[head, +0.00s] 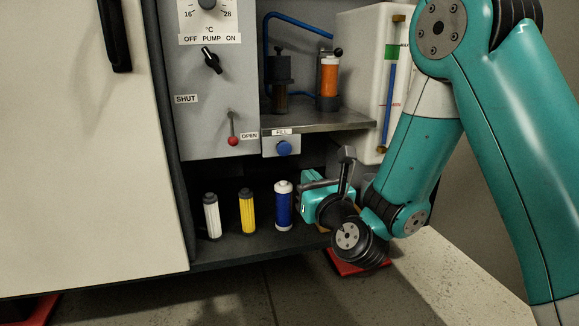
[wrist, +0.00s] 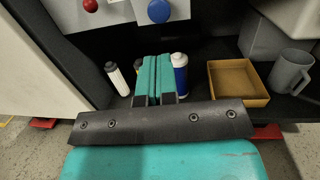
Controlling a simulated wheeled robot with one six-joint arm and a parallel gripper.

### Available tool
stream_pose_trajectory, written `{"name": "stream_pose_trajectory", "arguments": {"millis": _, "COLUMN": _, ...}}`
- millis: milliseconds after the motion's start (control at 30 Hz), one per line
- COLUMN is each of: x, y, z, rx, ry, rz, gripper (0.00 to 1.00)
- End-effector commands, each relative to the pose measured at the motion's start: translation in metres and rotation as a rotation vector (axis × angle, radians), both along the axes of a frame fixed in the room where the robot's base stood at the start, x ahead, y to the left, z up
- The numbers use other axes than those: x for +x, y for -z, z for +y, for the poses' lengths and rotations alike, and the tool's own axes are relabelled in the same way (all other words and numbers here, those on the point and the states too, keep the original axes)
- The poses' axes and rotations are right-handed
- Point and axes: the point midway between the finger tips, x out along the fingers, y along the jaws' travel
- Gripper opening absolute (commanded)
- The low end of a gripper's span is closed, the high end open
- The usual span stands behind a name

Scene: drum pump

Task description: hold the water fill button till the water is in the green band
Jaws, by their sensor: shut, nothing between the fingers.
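The blue round fill button (head: 284,148) sits on a grey box under the FILL label, below the metal shelf; it also shows at the top of the wrist view (wrist: 158,11). The white water tank (head: 372,40) at the right has an upright sight tube with a blue water column (head: 388,95). Its top appears just under the green band (head: 391,52). My gripper (wrist: 155,58) is shut and empty, its teal fingers together, below and apart from the button. In the head view my gripper's teal body (head: 313,194) shows low in the cabinet, right of the blue cartridge; its fingertips are unclear there.
White (head: 211,216), yellow (head: 247,211) and blue (head: 283,205) cartridges stand on the cabinet floor. An open cardboard box (wrist: 237,97) and a grey mug (wrist: 291,72) are at the right. A red-knobbed lever (head: 233,140) is left of the button.

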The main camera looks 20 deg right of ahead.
Motion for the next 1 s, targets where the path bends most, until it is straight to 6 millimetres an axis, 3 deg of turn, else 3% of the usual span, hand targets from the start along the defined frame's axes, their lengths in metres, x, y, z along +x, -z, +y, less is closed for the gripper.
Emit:
{"name": "stream_pose_trajectory", "arguments": {"millis": 600, "x": 0.074, "y": -0.016, "z": 0.006, "rx": -0.001, "ry": 0.001, "rz": 0.006, "gripper": 0.00}}
{"name": "stream_pose_trajectory", "arguments": {"millis": 1000, "x": 0.106, "y": -0.017, "z": 0.008, "rx": 0.000, "ry": 0.000, "rz": 0.004, "gripper": 0.00}}
